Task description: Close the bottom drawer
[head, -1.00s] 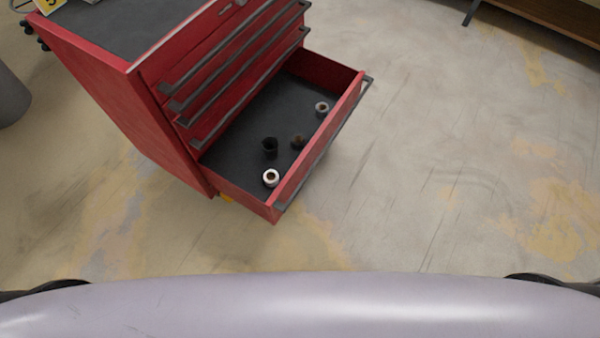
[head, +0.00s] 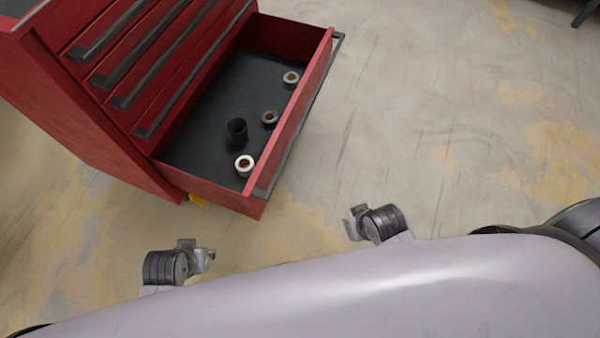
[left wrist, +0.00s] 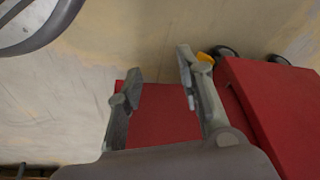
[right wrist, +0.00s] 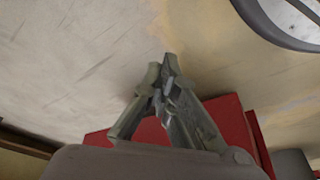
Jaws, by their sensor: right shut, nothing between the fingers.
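The bottom drawer (head: 210,187) of the red tool cabinet (head: 80,130) is pulled well out in the head view. Its dark handle bar (head: 300,115) runs along the front. My left gripper (left wrist: 160,88) is open and empty in the left wrist view, with a red panel (left wrist: 165,112) showing beyond and between its fingers. My right gripper (right wrist: 162,80) is shut and empty in the right wrist view, with a red panel (right wrist: 228,115) behind it. Whether either gripper touches the drawer is unclear; both seem apart from it.
Several small sockets, including a black one (head: 237,130) and a white-rimmed one (head: 245,164), stand in the drawer. The drawers above are shut. Concrete floor (head: 430,120) is clear right of the cabinet. A yellow caster part (head: 196,199) shows under the cabinet.

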